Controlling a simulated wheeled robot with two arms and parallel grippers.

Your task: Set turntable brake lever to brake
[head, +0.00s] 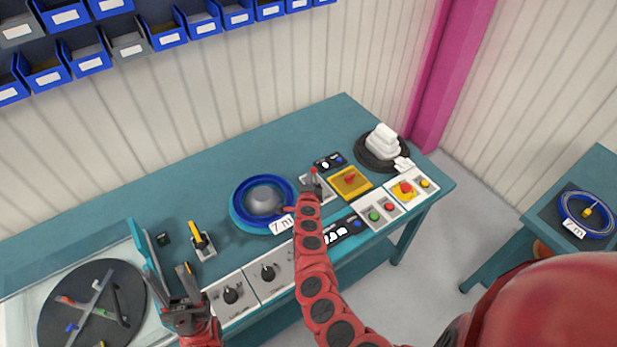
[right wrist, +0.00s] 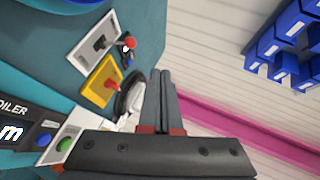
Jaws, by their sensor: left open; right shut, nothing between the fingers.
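A lever with a red knob (head: 313,172) stands on a light plate beside the blue reel (head: 240,218). It also shows in the right wrist view (right wrist: 131,44). A yellow-handled lever (head: 197,236) stands on another plate left of the reel. No readable label tells which lever is the turntable brake. My right gripper (head: 311,188) is by the red-knobbed lever in the head view, partly hidden by its arm. In the right wrist view its fingers (right wrist: 160,75) are shut and empty, apart from that lever. My left gripper (head: 168,272) is open and empty near the front left.
A yellow plate with a red handle (head: 350,181) is right of the red-knobbed lever. Buttons (head: 375,215) and dials (head: 268,272) line the bench front. A black disc (head: 90,310) is at left. White stacked pieces (head: 383,142) sit at the far right.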

